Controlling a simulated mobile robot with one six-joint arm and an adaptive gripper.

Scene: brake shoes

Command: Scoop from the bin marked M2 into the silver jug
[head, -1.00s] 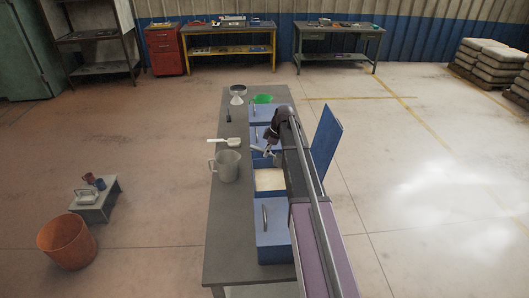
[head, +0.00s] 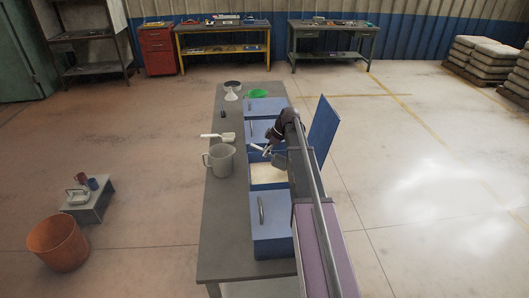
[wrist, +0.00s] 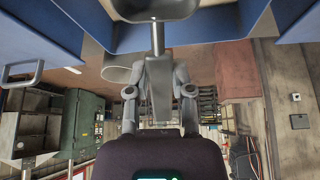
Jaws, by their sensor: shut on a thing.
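The silver jug (head: 220,158) stands upright on the bench, left of the open bin (head: 268,186). That blue bin holds a pale material, and its lid (head: 323,131) stands raised on the right. No M2 mark is readable. My gripper (head: 268,151) is at the far end of the open bin, right of the jug. In the wrist view my gripper (wrist: 157,62) is shut on the handle of a grey scoop (wrist: 155,9). The scoop also shows in the head view (head: 280,159), above or in the bin's far part; its load cannot be seen.
Closed blue bins stand in front (head: 275,228) and behind (head: 258,131). A white scoop (head: 226,138) lies behind the jug. A white funnel (head: 231,95) and green bowl (head: 258,94) stand at the far end. The bench's near left (head: 225,220) is clear.

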